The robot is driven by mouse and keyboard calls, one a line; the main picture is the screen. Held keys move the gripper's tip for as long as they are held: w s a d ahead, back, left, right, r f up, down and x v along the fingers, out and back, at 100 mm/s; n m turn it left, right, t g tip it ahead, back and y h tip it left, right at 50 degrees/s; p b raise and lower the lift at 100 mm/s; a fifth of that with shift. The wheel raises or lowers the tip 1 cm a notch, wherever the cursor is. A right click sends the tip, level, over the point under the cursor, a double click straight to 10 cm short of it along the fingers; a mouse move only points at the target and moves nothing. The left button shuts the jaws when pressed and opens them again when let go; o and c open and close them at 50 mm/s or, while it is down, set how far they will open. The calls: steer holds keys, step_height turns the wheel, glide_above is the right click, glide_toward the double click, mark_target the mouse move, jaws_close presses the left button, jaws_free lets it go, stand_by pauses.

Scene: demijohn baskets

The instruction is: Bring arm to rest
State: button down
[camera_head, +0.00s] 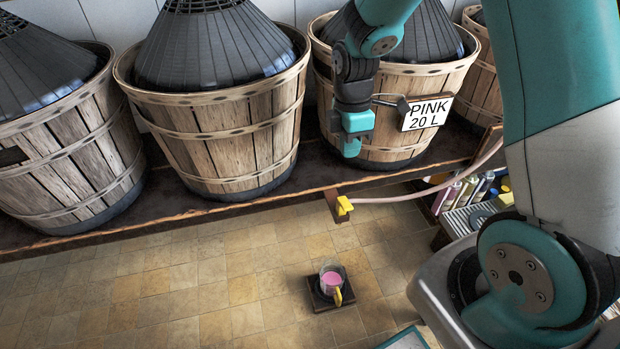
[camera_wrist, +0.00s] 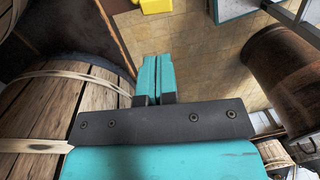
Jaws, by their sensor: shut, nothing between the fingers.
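My gripper (camera_head: 352,148) is in front of the wooden basket (camera_head: 400,85) that bears the "PINK 20 L" sign (camera_head: 427,112). Its teal fingers point down and look closed together, with nothing between them. In the wrist view my gripper (camera_wrist: 153,62) shows the two fingers side by side, touching, over the tiled floor (camera_wrist: 195,50). The staves of a basket (camera_wrist: 40,120) fill the left of that view. I cannot tell whether the gripper touches the basket.
Several demijohn baskets stand on a dark shelf (camera_head: 235,208). A yellow tap (camera_head: 344,204) with a pink hose (camera_head: 400,196) is at its front edge. A jug of pink liquid (camera_head: 331,280) stands on a small dark base (camera_head: 318,301) on the floor. Bottles (camera_head: 465,190) stand at right. The left floor is clear.

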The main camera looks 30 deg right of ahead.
steer(key=s+a+r+m+t+y, duration=0.1)
steer(key=s+a+r+m+y, duration=0.3)
steer(key=s+a+r+m, duration=1)
steer(key=s+a+r+n+p, duration=0.1)
steer(key=s+r+n+p, duration=0.1)
steer(key=r+p, duration=0.6)
steer(key=s+a+r+n+p, duration=0.1)
steer(key=s+r+n+p, duration=0.2)
steer(key=r+p, duration=0.6)
step_height(320, 180, up, 4)
steer(key=shift+s+f+p, duration=0.25)
steer(key=shift+s+p, duration=0.05)
steer(key=shift+a, duration=0.1)
